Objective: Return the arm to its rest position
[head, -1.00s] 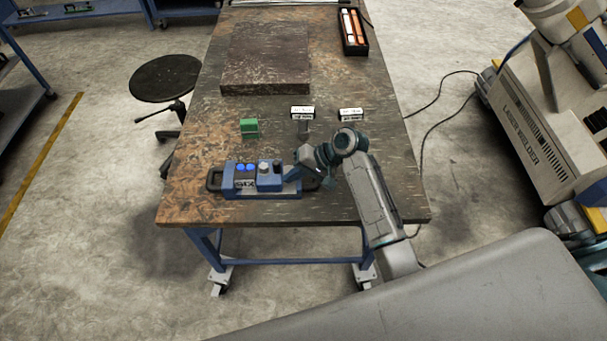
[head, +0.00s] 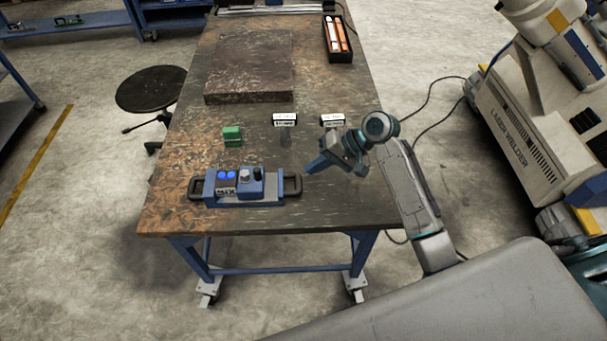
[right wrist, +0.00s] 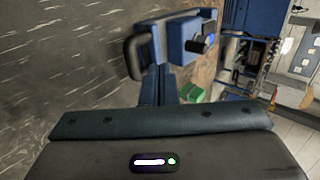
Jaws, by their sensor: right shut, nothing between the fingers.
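My right arm reaches over the table's right front part in the head view. Its gripper (head: 318,164) is shut and empty, a little to the right of and above the blue device, apart from it. In the right wrist view the shut fingers (right wrist: 158,85) point toward the device. The blue device (head: 244,186) has a handle at each end, two blue buttons and a grey knob, and sits near the table's front edge. It also shows at the top of the right wrist view (right wrist: 180,45). My left gripper is not in view.
A green block (head: 232,136) and two small white-labelled items (head: 285,119) (head: 332,120) stand behind the device. A dark slab (head: 250,65) and a pen tray (head: 337,40) lie farther back. A stool (head: 150,88) is left of the table, a laser welder (head: 520,130) right.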

